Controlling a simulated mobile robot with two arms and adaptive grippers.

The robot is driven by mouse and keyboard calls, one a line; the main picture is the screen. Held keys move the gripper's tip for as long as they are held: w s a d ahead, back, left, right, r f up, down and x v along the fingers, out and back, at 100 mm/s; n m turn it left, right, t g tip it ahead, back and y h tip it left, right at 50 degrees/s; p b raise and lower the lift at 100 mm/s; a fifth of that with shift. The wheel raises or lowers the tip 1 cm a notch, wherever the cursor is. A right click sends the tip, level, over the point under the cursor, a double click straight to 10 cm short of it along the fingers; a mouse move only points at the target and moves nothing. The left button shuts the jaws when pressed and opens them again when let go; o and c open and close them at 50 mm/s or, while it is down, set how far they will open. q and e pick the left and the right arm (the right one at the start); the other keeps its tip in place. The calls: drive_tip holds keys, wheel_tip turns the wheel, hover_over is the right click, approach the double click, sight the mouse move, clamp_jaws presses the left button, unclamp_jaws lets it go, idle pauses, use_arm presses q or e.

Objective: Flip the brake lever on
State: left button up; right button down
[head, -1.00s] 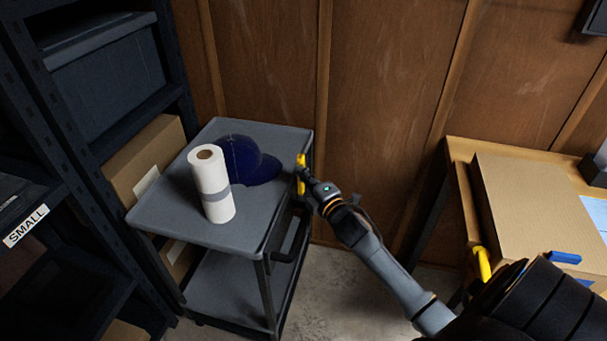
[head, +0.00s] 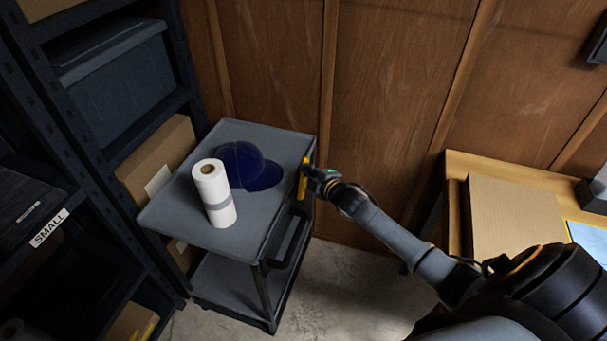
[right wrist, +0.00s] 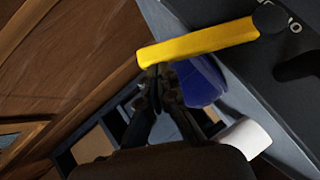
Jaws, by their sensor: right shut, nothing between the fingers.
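The yellow brake lever (head: 303,180) is on the right side of the grey cart, near its top edge. In the right wrist view the lever (right wrist: 200,42) runs from a dark round pivot at upper right down to the left, with part of a white marking beside the pivot. My right gripper (head: 311,172) is at the lever in the head view. In the right wrist view its fingers (right wrist: 160,74) are shut and empty, close beside the lever's free end. I cannot tell whether they touch it. My left gripper is not in view.
A paper roll (head: 214,194) and a blue cap (head: 241,165) are on the cart top (head: 170,212). A dark shelf rack (head: 112,205) stands left. A wooden table (head: 455,192) with a cardboard box (head: 515,215) is at right. Bare floor shows between cart and table.

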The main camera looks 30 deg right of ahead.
use_arm(q)
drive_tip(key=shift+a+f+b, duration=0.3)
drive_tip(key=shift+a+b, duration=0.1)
drive_tip(key=shift+b, duration=0.15)
use_arm(e)
drive_tip(key=shift+w+d+f, duration=0.3)
drive_tip(key=shift+w+d, duration=0.3)
drive_tip(key=shift+d, duration=0.05)
drive_tip(key=shift+w+d+f, duration=0.25)
drive_tip(key=shift+w+d, duration=0.35)
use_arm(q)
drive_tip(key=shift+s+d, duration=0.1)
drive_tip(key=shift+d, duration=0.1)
use_arm(e)
drive_tip(key=shift+d+r, duration=0.1)
drive_tip(key=shift+d, duration=0.05)
drive_tip(key=shift+r, duration=0.1)
